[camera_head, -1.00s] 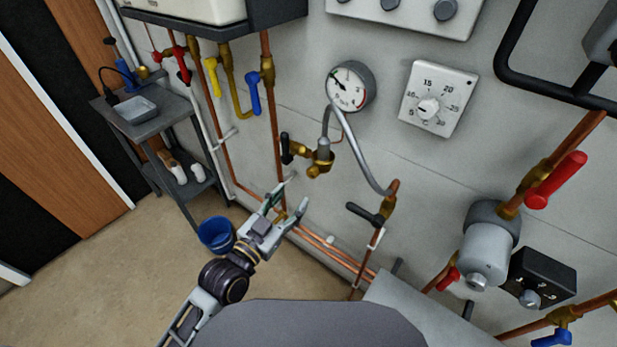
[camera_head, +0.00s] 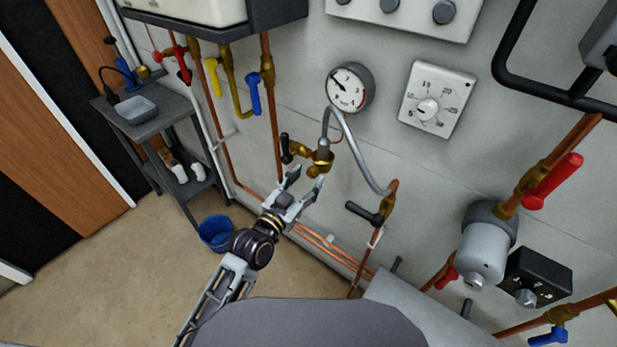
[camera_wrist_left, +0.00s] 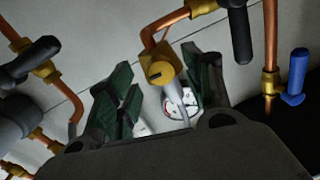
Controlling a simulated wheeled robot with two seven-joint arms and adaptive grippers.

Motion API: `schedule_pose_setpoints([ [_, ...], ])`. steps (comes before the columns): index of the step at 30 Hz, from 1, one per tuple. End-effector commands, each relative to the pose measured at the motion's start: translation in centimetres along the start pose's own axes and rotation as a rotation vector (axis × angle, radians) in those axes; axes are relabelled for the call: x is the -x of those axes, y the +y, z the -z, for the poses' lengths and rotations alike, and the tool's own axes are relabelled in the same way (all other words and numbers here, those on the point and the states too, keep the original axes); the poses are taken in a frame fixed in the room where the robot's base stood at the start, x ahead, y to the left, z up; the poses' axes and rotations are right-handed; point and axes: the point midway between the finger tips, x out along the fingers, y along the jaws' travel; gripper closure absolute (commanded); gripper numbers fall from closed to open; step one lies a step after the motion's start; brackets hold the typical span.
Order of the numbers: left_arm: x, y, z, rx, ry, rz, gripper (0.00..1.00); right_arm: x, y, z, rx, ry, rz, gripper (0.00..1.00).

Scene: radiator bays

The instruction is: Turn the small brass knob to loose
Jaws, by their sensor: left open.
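The small brass knob (camera_head: 315,171) sits at the lower end of a brass valve fitting (camera_head: 323,160) on the wall, below the braided grey hose. My left gripper (camera_head: 307,179) is open just below the knob, its fingertips close to it on either side. In the left wrist view the brass knob (camera_wrist_left: 160,70) shows between the two green-padded fingers (camera_wrist_left: 163,92), apart from both. I cannot tell exactly how far the fingertips reach along it. My right gripper is not in view.
A black lever (camera_head: 286,148) is left of the fitting, and another black lever (camera_head: 364,214) is lower right. The braided hose (camera_head: 354,147) arches right of the knob. A pressure gauge (camera_head: 349,88) and a dial (camera_head: 437,99) are above. A blue bucket (camera_head: 215,233) stands on the floor.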

Motion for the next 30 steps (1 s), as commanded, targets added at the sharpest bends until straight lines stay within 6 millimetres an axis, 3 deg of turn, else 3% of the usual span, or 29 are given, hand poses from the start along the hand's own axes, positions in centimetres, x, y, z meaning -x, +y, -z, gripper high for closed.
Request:
schedule_pose_setpoints([
  [6,-1.12,0.03,0.05,0.001,0.000,-0.001,0.49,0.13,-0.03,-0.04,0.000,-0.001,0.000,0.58],
  [17,-1.32,0.05,0.02,0.001,0.000,-0.001,0.49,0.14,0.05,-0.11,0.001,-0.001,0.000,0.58],
  [28,-1.31,0.04,0.02,0.000,0.000,-0.001,0.94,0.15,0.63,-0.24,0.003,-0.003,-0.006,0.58],
  [30,-1.31,0.04,0.02,0.000,0.000,-0.001,0.96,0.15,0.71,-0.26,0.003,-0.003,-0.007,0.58],
])
